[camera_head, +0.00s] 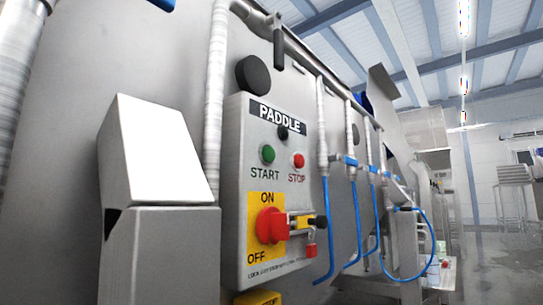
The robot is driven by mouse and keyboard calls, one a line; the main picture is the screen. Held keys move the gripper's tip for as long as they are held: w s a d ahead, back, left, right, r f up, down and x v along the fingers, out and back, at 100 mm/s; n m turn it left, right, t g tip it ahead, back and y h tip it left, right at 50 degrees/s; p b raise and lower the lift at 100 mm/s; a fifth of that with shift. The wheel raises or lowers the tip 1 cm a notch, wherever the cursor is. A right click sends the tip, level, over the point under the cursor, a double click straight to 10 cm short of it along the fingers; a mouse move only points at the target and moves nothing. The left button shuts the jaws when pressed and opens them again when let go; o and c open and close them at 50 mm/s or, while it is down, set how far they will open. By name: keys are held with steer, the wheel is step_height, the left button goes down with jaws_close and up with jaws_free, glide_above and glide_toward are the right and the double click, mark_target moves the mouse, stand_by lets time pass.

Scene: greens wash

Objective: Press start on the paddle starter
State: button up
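Below, a red rotary switch (271,225) on a yellow ON/OFF plate sits near a small padlock-like red piece. Nothing covers the START button. My gripper does not show clearly.
A grey block with a sloped top (158,250) stands close at left, near the panel. Pipes and valves with blue hoses (328,230) run along the machine to the right. A yellow STOP plate (258,298) is cut off below. The aisle floor (492,262) lies open at right.

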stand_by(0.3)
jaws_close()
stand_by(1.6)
